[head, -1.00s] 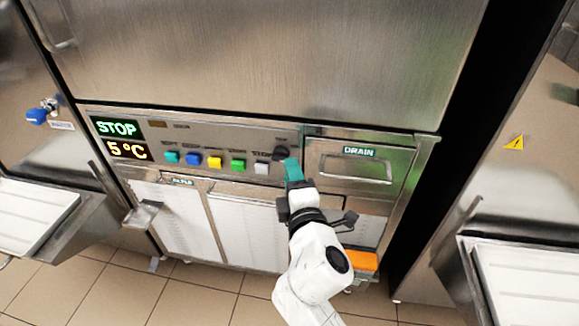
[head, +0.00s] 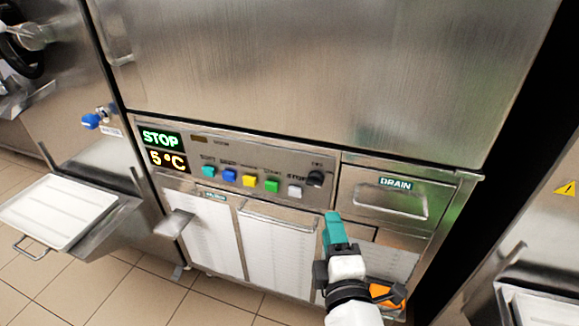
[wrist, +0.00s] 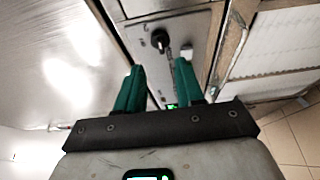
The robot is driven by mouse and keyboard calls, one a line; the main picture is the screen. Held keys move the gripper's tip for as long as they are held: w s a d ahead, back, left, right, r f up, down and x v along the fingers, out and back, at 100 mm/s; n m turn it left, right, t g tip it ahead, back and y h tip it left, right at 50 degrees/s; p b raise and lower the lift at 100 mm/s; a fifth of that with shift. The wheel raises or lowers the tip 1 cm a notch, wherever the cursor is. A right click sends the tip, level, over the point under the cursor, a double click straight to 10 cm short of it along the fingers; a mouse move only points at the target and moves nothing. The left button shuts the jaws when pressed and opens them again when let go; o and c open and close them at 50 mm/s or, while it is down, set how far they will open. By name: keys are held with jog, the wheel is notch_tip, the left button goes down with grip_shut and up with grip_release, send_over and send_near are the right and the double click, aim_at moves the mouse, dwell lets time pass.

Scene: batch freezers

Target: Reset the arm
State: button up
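My gripper (head: 334,222) has teal fingers and is held in front of the freezer's lower front, below the control panel. In the wrist view my gripper (wrist: 155,75) is open, with a clear gap between its two fingers and nothing in it. The black knob (head: 315,179) at the right end of the panel is above and apart from the fingertips; it also shows in the wrist view (wrist: 160,40). My white arm reaches in from the bottom of the head view.
The panel has a row of coloured buttons (head: 250,181) and a display (head: 161,148) reading STOP and 5 °C. A DRAIN drawer (head: 392,200) is right of the knob. A tray (head: 58,211) juts out at left. An orange item (head: 385,295) is beside my wrist.

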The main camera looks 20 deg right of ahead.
jog(key=s+d+f+m+g+h, duration=0.1)
jog(key=s+d+f+m+g, duration=0.9)
jog(key=f, duration=0.5)
jog(key=s+a+f+m+g+y, duration=0.1)
jog(key=s+f+m+g+y, duration=0.2)
jog(key=s, duration=0.5)
jog(key=s+f+m+g+y, duration=0.2)
jog(key=s+f+m+g, duration=0.1)
jog(key=s+f, duration=0.3)
notch_tip(320, 180, up, 18)
jog(key=s+p, duration=0.2)
jog(key=p, duration=1.5)
jog(key=shift+a+g+p, duration=0.3)
jog(key=shift+a+p, duration=0.1)
jog(key=shift+r, duration=0.1)
